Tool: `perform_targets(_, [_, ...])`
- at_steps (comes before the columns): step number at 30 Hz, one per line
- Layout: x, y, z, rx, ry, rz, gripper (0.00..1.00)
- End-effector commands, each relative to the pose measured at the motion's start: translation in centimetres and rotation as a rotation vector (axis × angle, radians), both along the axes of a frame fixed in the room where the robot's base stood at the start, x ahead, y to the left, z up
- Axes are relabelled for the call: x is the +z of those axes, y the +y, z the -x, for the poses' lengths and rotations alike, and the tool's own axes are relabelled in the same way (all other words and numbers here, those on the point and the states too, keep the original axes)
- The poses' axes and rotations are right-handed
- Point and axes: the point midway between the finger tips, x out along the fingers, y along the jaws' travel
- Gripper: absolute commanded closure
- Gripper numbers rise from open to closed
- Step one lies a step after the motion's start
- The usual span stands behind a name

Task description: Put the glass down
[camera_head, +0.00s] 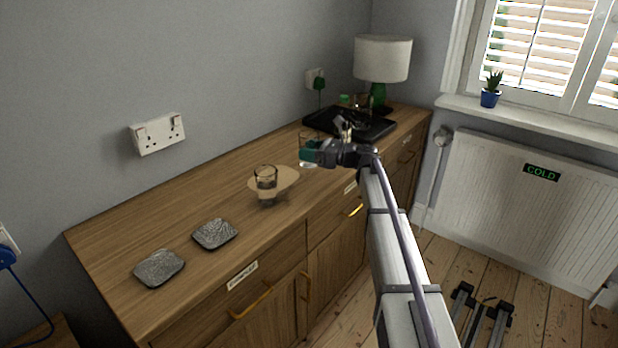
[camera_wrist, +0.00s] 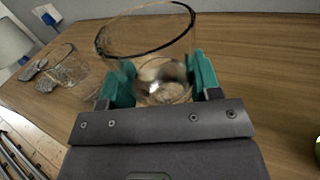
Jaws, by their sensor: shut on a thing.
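My gripper (camera_head: 310,152) has its teal fingers shut around a clear glass, over the middle of the sideboard's top. In the wrist view the held glass (camera_wrist: 150,42) stands between the two fingers (camera_wrist: 162,82), its dark-edged rim uppermost and slightly tilted in the picture. In the head view the fingers partly hide it, and I cannot tell whether its base touches the wood.
The wooden sideboard (camera_head: 180,208) carries two grey coasters (camera_head: 159,267) (camera_head: 214,233) towards its left end. A black tray (camera_head: 375,128) with items on it and a white-shaded lamp (camera_head: 382,58) stand at the far end.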

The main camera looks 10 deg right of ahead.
Motion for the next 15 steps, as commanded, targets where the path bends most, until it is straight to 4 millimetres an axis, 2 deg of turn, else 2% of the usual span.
perform_targets(1, [-1.1,0.0,0.0,0.000,0.000,-0.001,0.79])
perform_targets(5, [-1.2,0.0,0.0,0.000,0.000,-0.001,0.79])
perform_targets(10, [-4.5,0.0,0.0,0.000,0.000,-0.001,0.79])
perform_targets(15, [-4.3,0.0,0.0,0.000,0.000,-0.001,0.79])
